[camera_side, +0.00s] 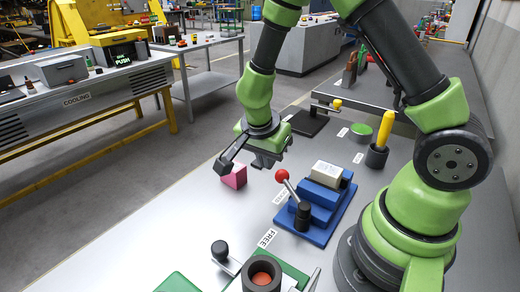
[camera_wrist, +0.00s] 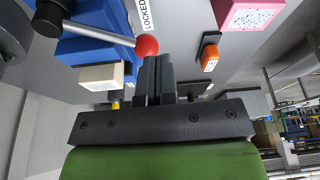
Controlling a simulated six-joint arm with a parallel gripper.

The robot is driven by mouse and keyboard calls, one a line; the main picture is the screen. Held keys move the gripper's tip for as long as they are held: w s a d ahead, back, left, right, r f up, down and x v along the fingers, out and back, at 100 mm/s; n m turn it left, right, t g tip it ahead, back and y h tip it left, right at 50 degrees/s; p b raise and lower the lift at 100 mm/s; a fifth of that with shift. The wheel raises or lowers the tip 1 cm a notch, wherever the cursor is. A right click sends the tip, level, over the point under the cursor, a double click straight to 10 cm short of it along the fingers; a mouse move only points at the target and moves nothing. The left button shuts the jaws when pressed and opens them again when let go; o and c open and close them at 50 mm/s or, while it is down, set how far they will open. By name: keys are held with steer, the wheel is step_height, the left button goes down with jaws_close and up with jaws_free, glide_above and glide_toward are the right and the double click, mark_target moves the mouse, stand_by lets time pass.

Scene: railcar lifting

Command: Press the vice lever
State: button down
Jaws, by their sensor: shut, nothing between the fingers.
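The blue vice (camera_side: 322,207) stands on the bench with a cream block (camera_side: 327,174) in its jaws. Its lever is a metal rod (camera_side: 291,189) with a red ball (camera_side: 281,175), rising at a tilt from a black pivot (camera_side: 303,215). In the wrist view the red ball (camera_wrist: 147,46) is beside my fingertips, near the LOCKED label (camera_wrist: 146,14); I cannot tell whether they touch. My gripper (camera_side: 264,160) is shut and empty, pointing down, above and left of the ball in the side view. The fingers also show in the wrist view (camera_wrist: 156,62).
A pink block (camera_side: 234,176) sits left of my gripper. A FREE label (camera_side: 267,238) lies in front of the vice. A yellow-handled tool (camera_side: 386,128) stands in a black holder behind it. A green fixture (camera_side: 282,270) is at the front.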

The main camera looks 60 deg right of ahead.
steer(key=v, duration=0.6)
steer(key=shift+r, duration=0.25)
